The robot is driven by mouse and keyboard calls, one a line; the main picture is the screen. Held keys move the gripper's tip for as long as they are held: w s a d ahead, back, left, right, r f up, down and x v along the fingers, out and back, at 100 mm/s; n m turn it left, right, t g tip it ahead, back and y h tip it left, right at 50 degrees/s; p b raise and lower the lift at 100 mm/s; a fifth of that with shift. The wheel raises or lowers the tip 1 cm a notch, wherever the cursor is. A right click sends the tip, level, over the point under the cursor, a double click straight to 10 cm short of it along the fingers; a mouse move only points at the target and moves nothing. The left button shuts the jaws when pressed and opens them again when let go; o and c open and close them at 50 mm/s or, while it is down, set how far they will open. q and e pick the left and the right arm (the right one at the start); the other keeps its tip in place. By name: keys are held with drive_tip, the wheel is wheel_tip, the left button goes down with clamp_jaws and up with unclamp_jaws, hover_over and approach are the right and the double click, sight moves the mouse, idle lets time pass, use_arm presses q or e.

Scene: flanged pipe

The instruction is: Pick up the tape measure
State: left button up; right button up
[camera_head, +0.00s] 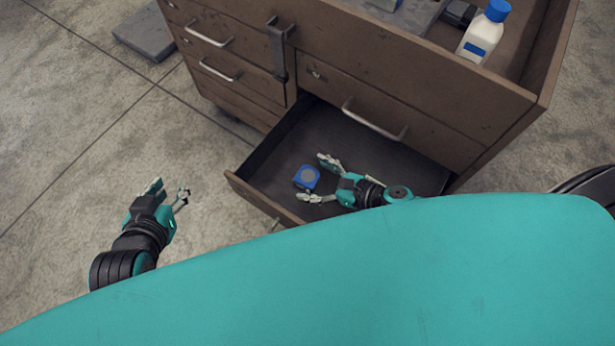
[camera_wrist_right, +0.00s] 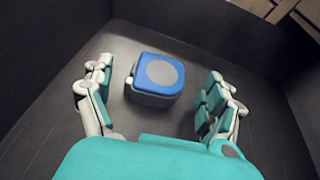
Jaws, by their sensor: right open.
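A blue tape measure (camera_head: 307,178) with a round grey disc on top lies on the floor of the open drawer, near its left side. My right gripper (camera_head: 312,179) is open inside the drawer, its fingers spread and pointing left toward the tape measure. In the right wrist view, the tape measure (camera_wrist_right: 158,77) lies ahead of and between the open fingers (camera_wrist_right: 158,97), with space on both sides and no visible contact. My left gripper (camera_head: 170,191) is open and empty, outside the drawer over the concrete floor at left.
The dark drawer (camera_head: 262,187) is pulled out of a brown wooden cabinet (camera_head: 420,85); its walls surround my right gripper. A white bottle with a blue cap (camera_head: 482,36) stands in the cabinet's top tray. A grey slab (camera_head: 146,32) lies on the floor.

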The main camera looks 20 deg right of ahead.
drive_tip(key=x, duration=0.2)
drive_tip(key=shift+w+a+f, duration=0.1)
drive_tip(key=shift+w+a, duration=0.05)
drive_tip(key=c, duration=1.3)
drive_tip(key=shift+c, duration=0.6)
